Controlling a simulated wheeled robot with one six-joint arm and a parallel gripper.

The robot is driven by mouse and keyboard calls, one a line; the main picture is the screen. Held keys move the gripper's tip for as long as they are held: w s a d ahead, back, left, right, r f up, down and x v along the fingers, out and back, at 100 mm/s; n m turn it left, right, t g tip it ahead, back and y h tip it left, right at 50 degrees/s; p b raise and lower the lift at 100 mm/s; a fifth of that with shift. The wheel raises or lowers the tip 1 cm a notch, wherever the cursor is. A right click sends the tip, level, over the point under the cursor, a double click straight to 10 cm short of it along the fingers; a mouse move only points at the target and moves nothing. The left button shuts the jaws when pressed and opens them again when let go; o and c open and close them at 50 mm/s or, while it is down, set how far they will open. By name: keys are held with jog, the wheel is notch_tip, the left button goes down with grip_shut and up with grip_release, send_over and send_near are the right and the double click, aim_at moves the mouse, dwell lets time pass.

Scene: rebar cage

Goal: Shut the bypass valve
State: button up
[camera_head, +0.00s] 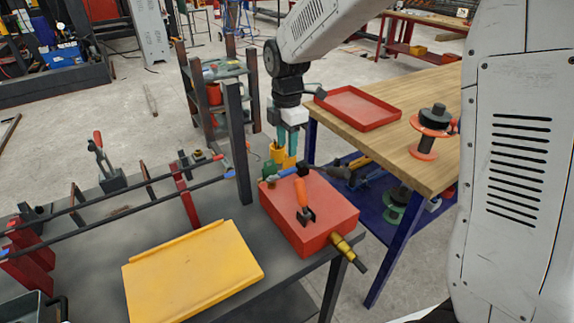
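I cannot tell for sure which part is the bypass valve. A red box (325,218) sits at the right end of the grey bench. An orange upright lever (301,190) stands on its top, on a dark base. A brass fitting (342,246) with a dark end sticks out at its front right. A small green fitting with a blue bar (281,172) is at its back left edge. My gripper (287,143) points down behind the box, apart from the lever. Its teal fingers overlap yellow shapes in the picture; their opening is unclear.
A yellow plate (192,272) lies on the grey bench (95,290). Long dark bars on red stands (186,202) and a red-handled clamp (103,158) are at left. A dark post (238,140) rises near the box. A wooden table (425,104) with a red tray (357,107) stands right.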

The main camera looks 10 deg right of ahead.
aim_at(287, 172)
jog(key=shift+f, duration=3.85)
grip_shut()
